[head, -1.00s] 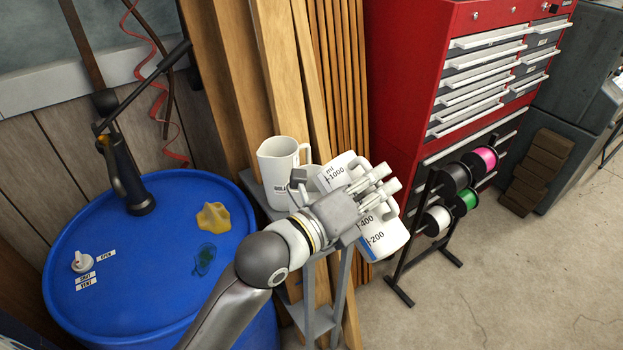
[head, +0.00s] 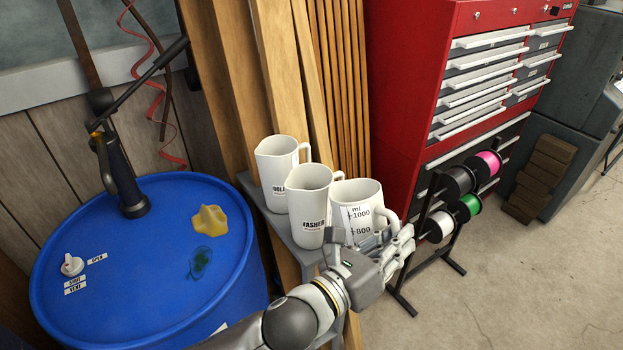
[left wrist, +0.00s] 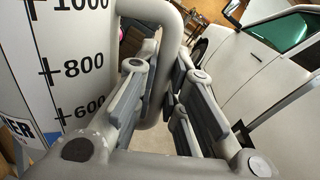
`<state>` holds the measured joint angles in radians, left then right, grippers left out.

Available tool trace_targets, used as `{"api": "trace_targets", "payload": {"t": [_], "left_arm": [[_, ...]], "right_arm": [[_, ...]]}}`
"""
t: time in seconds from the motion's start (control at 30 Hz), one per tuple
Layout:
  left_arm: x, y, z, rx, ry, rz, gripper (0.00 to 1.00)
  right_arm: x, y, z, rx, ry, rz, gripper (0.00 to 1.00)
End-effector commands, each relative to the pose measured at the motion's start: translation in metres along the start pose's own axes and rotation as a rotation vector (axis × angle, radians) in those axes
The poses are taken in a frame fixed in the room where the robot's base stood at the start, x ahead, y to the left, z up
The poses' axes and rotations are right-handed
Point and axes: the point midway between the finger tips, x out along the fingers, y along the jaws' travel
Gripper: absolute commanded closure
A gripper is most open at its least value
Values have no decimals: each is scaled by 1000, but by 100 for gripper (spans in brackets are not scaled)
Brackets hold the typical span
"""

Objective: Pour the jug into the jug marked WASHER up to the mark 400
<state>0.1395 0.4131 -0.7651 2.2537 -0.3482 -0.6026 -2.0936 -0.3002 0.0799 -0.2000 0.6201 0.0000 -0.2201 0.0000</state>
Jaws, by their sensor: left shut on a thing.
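The white jug marked WASHER (head: 309,213) stands upright on a narrow grey stand (head: 306,254). Its scale and the level inside are not visible. My left gripper (head: 398,246) is shut on the handle of another white jug (head: 354,212), close to the right of the WASHER jug. This held jug looks about upright, with marks 1000 and 800 showing; the hand hides its lower part. In the left wrist view the fingers close around its handle (left wrist: 172,28), and its wall (left wrist: 62,62) shows 1000, 800 and 600. My right gripper is out of view.
A third white jug (head: 278,170), label partly hidden, stands behind the WASHER jug. A spool rack (head: 428,205) and red tool chest (head: 410,75) are at right. Planks lean behind.

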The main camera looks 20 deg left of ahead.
Motion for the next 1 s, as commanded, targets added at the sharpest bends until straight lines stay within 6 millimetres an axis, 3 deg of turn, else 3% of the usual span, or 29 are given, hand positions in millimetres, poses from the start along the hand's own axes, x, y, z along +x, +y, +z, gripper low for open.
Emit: {"api": "trace_targets", "payload": {"t": [0.3, 0.53, 0.73, 1.0], "left_arm": [[0, -1, -40, 246, -4, -3, 100], [0, 1, -55, 352, -5, -2, 100], [0, -1, -50, 378, -6, -2, 100], [0, -11, -24, 377, -6, -2, 100]], "right_arm": [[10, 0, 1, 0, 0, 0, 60], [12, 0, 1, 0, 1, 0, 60], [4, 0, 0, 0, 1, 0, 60], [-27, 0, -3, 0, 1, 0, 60]]}}
